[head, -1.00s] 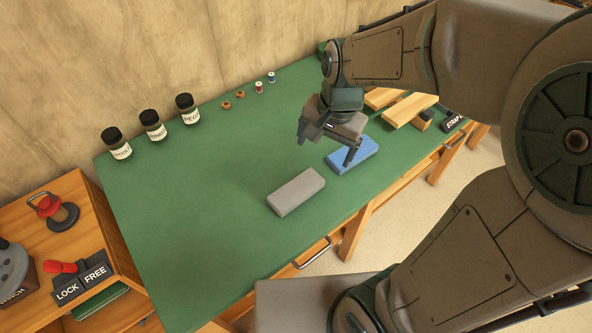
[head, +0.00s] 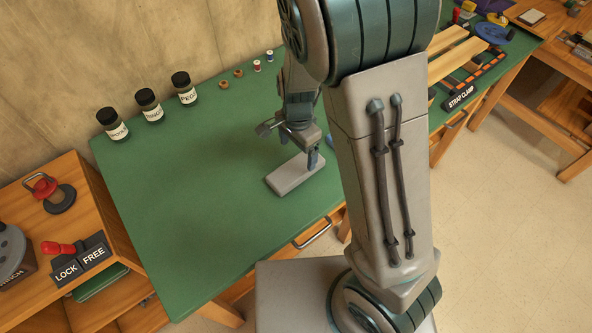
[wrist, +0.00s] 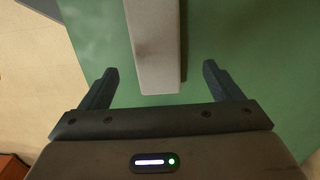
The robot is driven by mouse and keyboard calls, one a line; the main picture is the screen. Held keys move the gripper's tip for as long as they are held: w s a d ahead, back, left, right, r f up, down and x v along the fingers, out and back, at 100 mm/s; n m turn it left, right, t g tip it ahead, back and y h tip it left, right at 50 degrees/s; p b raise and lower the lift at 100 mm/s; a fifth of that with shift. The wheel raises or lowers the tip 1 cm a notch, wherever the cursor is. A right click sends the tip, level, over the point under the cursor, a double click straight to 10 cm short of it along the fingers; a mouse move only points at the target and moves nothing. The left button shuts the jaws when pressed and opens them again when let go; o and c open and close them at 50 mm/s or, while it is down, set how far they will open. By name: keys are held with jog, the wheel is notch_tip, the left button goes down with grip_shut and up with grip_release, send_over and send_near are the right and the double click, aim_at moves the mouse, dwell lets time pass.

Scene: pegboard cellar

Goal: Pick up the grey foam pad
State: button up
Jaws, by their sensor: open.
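The grey foam pad (head: 292,176) lies flat on the green bench top, near its front edge. My gripper (head: 290,146) is at the pad's far right end in the head view, and one finger overlaps the pad there. In the wrist view the pad (wrist: 154,45) runs up out of the picture, its near end between the two finger lines. My gripper (wrist: 160,86) is open there, with a finger apart on each side of the pad and nothing held.
Several black-lidded jars (head: 149,105) and small spools stand along the back of the green bench (head: 190,220). A lever box labelled LOCK and FREE (head: 80,262) is at the left. Wooden slats (head: 460,52) lie at the right. The bench left of the pad is clear.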

aim_at(297, 167)
jog(key=f, duration=0.6)
jog(key=shift+s, duration=0.35)
jog(key=shift+r, duration=0.1)
jog(key=c, duration=1.1)
